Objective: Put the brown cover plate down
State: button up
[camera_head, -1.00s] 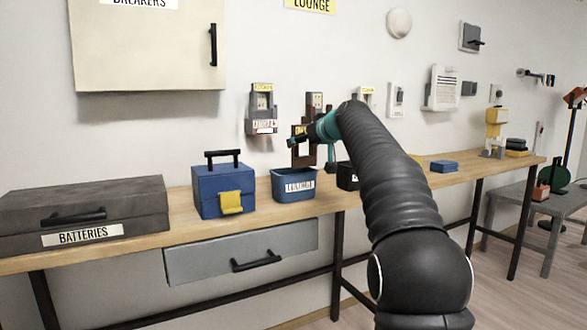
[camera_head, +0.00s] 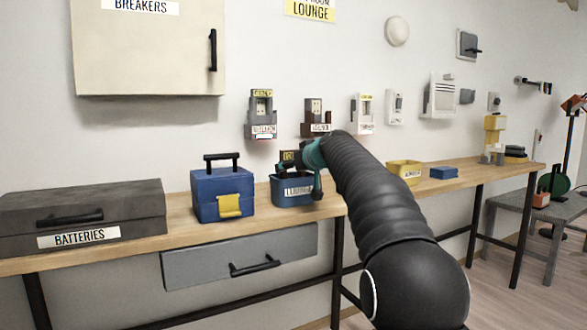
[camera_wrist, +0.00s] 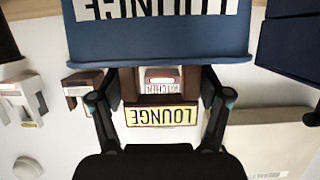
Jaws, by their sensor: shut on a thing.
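The brown cover plate (camera_wrist: 163,101) carries a yellow LOUNGE label that reads upside down in the wrist view. My gripper (camera_wrist: 163,88) is shut on it, one finger at each side. In the head view the plate (camera_head: 287,157) is small and dark, partly hidden by my gripper (camera_head: 298,160). It is at the rim of the blue LOUNGE bin (camera_head: 292,190), over its opening; I cannot tell whether it touches the bin. The bin also shows in the wrist view (camera_wrist: 160,45), close to the plate.
A blue toolbox (camera_head: 222,188) stands left of the bin on the wooden workbench (camera_head: 180,208). A grey BATTERIES case (camera_head: 90,215) is farther left. A yellow bin (camera_head: 405,171) and blue block (camera_head: 444,173) stand right. Outlets (camera_head: 262,112) (camera_head: 315,115) hang on the wall behind.

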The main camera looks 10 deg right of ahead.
jog(key=shift+f+b, duration=0.5)
jog(key=shift+f, duration=0.1)
jog(key=o, duration=1.3)
jog(key=shift+c, duration=0.2)
jog(key=shift+r+p, duration=0.55)
jog(key=shift+p, duration=0.05)
jog(key=b+v, duration=0.1)
jog(key=v, duration=1.1)
jog(key=shift+r, duration=0.15)
